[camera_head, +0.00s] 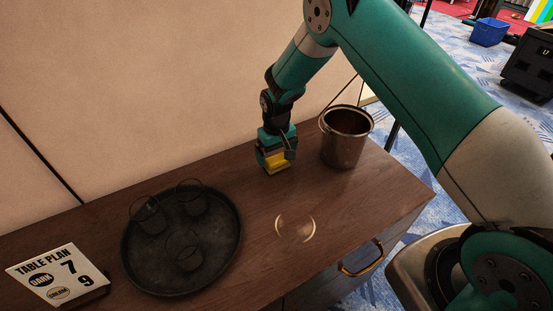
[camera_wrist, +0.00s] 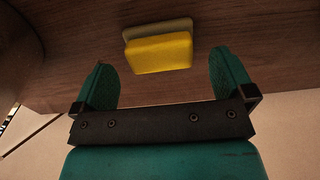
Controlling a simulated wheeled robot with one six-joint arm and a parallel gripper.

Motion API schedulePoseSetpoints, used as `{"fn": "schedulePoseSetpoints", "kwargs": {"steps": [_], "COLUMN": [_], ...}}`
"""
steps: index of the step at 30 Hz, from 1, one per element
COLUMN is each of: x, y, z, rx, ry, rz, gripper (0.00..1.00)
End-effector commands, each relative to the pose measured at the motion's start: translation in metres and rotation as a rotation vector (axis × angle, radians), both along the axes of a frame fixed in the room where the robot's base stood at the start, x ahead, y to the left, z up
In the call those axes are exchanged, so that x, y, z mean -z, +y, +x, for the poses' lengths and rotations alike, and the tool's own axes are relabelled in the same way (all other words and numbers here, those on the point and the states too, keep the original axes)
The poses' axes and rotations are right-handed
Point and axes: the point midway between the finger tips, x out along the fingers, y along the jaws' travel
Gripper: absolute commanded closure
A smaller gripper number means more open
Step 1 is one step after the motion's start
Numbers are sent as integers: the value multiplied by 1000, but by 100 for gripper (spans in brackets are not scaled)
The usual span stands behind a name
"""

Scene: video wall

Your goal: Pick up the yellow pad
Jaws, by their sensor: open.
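The yellow pad (camera_head: 277,162) lies on the dark wooden top, partly hidden by my gripper in the head view. In the wrist view the yellow pad (camera_wrist: 160,54) is a rounded block with a pale layer along its far side. My gripper (camera_head: 274,160) points down over it. In the wrist view my gripper (camera_wrist: 163,75) is open, with one green finger to each side of the pad. The pad sits a little beyond the fingertips, between their lines, and a gap shows on both sides. The fingers do not appear to touch it.
A metal bucket (camera_head: 345,137) stands close to the right of my gripper. A clear round glass item (camera_head: 295,228) stands in front. A wall rises behind.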

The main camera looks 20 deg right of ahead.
Motion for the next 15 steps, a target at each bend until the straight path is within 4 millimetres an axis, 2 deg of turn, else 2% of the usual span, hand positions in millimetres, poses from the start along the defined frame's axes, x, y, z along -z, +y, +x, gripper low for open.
{"fn": "schedulePoseSetpoints", "kwargs": {"steps": [6, 14, 15], "x": [24, 27, 27], "y": [0, 0, 0], "z": [0, 0, 0], "rx": [0, 0, 0], "ry": [1, -2, -2], "rz": [0, 0, 0], "gripper": [0, 0, 9]}}
